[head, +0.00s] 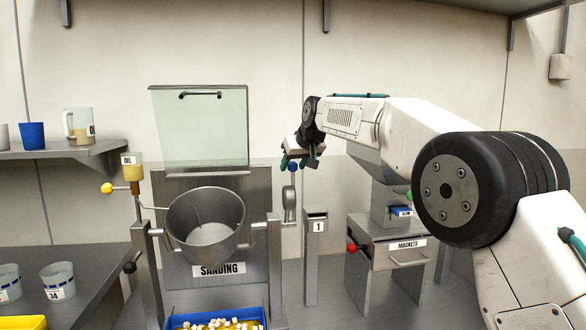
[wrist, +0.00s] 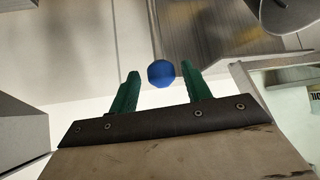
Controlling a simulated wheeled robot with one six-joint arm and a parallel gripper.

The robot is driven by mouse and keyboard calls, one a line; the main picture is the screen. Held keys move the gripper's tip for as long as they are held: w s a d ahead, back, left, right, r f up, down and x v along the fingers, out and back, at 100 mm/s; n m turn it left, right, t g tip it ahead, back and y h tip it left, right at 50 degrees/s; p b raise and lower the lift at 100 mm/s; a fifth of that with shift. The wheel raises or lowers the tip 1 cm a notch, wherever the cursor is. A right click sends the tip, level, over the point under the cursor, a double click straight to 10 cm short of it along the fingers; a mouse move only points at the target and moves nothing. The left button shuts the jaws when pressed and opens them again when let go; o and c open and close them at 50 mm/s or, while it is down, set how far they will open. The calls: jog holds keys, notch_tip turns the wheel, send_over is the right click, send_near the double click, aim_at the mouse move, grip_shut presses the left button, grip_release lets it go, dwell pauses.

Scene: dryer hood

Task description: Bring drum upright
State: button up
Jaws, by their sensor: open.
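The grey metal drum (head: 208,250) hangs between two posts of the sanding stand in the head view. Its open mouth faces up and toward me; I cannot tell its exact tilt. Part of it shows at the top right of the wrist view (wrist: 285,17). A grey lever (head: 289,202) at the stand's right side points up and ends in a blue knob (head: 292,168). My gripper (head: 299,160) is open, close to the knob. In the wrist view, the blue knob (wrist: 161,74) appears between the green fingertips (wrist: 158,73); contact cannot be told.
A clear hinged hood (head: 200,125) stands raised behind the drum. A blue tray (head: 180,321) of pale cubes lies below. An oil dispenser (head: 132,170) stands left. Post 1 (head: 316,250) and the magnets cabinet (head: 375,262) stand right. A shelf (head: 85,150) holds cups.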

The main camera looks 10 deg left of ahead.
jog(key=v, duration=0.5)
jog(key=shift+d, duration=0.2)
jog(key=shift+s+d+r, duration=0.1)
jog(key=shift+s+r, duration=0.05)
jog(key=shift+s, duration=0.05)
jog(key=s+d+f+m+g+h, duration=0.2)
jog(key=s+d+m+g+h, duration=0.15)
jog(key=s+d, duration=2.25)
jog(key=s+d+f+m, duration=0.1)
jog(key=s+d+f, duration=0.3)
jog(key=s, duration=0.5)
jog(key=s+d+f+m+g+h, duration=0.1)
jog(key=s+d+f, duration=0.3)
jog(key=s+f, duration=0.3)
jog(key=s+d+f+m+g, duration=0.1)
jog(key=s+d+f, duration=0.3)
jog(key=s, duration=0.8)
notch_tip(320, 180, down, 2)
jog(key=shift+s+d+f+m+h, duration=0.2)
jog(key=shift+s+d+m+h, duration=0.1)
jog(key=shift+d+m+h, duration=0.05)
